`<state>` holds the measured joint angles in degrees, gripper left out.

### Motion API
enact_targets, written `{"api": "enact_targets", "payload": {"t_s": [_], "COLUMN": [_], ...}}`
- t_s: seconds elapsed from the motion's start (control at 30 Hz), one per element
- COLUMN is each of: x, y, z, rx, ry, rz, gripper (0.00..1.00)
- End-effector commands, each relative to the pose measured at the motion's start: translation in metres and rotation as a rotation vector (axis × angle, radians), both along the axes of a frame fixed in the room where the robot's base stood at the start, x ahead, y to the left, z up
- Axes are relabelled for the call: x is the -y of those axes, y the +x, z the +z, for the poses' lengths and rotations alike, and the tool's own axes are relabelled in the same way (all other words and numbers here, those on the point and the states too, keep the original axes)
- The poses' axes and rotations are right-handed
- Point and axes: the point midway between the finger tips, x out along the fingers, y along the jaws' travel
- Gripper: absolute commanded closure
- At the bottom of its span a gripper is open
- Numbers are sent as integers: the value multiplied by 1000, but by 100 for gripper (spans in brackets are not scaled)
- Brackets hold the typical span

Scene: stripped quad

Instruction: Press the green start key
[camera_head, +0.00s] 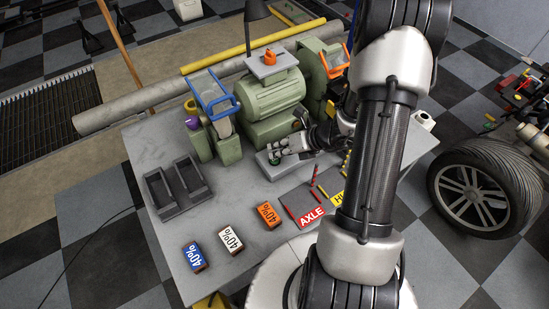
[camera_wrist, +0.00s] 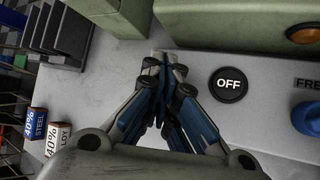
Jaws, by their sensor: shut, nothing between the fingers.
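A green bench grinder (camera_head: 270,98) stands on the grey table. A small pale control box (camera_head: 272,172) sits at its front, and a small green spot (camera_head: 275,161), perhaps the green start key, shows on it beside my gripper. My gripper (camera_head: 277,150) is over this box, with its fingers together and empty. In the wrist view my gripper (camera_wrist: 165,62) points away, fingertips meeting, to the left of a round black OFF button (camera_wrist: 229,84). No green key is visible in the wrist view; my fingers may hide it. I cannot tell whether the fingertips touch anything.
A dark two-slot tray (camera_head: 176,190) and blue, white and orange 40% blocks (camera_head: 231,239) are on the table. A red AXLE label (camera_head: 311,217) lies near my arm. In the wrist view a blue knob (camera_wrist: 308,118) is at right, an orange button (camera_wrist: 303,34) above.

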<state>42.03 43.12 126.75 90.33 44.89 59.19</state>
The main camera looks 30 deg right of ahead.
Motion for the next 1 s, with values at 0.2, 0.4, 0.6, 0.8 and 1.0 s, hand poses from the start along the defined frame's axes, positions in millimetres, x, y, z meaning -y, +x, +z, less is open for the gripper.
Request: {"api": "enact_targets", "payload": {"t_s": [0.2, 0.4, 0.6, 0.8, 1.0], "x": [0, 0, 0, 0, 0], "y": [0, 0, 0, 0, 0], "z": [0, -4, -10, -9, -6], "rx": [0, 0, 0, 0, -1], "ry": [0, 0, 0, 0, 0], "rz": [0, 0, 0, 0, 1], "gripper": [100, 100, 100, 100, 100]}}
